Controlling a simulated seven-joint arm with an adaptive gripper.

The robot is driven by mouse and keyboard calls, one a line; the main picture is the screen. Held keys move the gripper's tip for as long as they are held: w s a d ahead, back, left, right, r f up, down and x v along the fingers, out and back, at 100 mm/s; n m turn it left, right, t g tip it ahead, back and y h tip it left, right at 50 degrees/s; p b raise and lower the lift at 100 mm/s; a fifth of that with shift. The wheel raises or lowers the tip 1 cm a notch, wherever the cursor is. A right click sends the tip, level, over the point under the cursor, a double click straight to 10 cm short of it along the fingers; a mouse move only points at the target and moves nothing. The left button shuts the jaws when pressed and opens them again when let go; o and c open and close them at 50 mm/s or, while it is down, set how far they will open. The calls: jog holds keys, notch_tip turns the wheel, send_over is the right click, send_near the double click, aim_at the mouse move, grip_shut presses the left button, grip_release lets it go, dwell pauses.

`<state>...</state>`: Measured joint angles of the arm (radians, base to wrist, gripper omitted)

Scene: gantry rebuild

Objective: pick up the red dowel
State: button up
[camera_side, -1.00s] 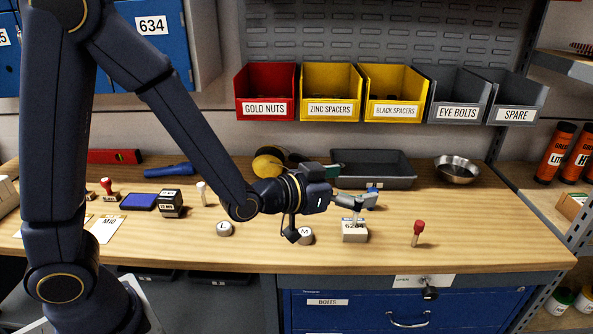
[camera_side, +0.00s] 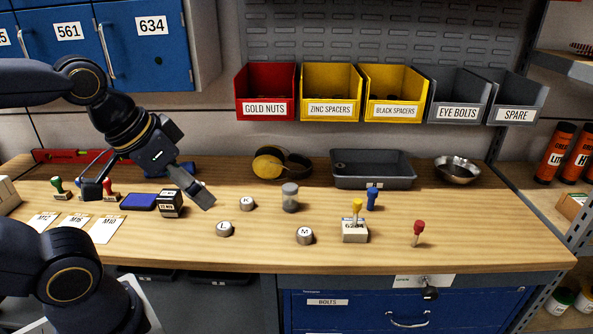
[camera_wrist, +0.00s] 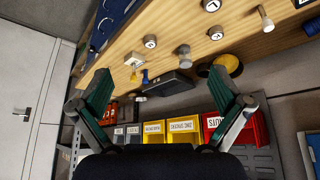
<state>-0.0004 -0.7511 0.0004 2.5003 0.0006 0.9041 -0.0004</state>
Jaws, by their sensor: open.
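The red dowel (camera_side: 418,232) has a red top and a pale wooden stem. It stands slightly tilted on the bench, right of the small block labelled 6284 (camera_side: 354,232). A yellow-topped dowel (camera_side: 357,209) stands upright at that block, and a blue dowel (camera_side: 372,199) is just behind. My gripper (camera_side: 203,196) is far to the left of the red dowel, above the bench near the stamps. In the wrist view my gripper (camera_wrist: 158,88) has its fingers wide apart with nothing between them. I cannot make out the red dowel in the wrist view.
Weights marked L (camera_side: 224,229), K (camera_side: 247,204) and M (camera_side: 304,236), and a grey-topped jar (camera_side: 290,197), stand between my gripper and the block. A grey tray (camera_side: 374,182) and metal bowl (camera_side: 457,175) are behind. Bench right of the red dowel is clear.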

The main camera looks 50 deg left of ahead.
jog(key=c, duration=0.9)
jog(key=shift+o, duration=0.2)
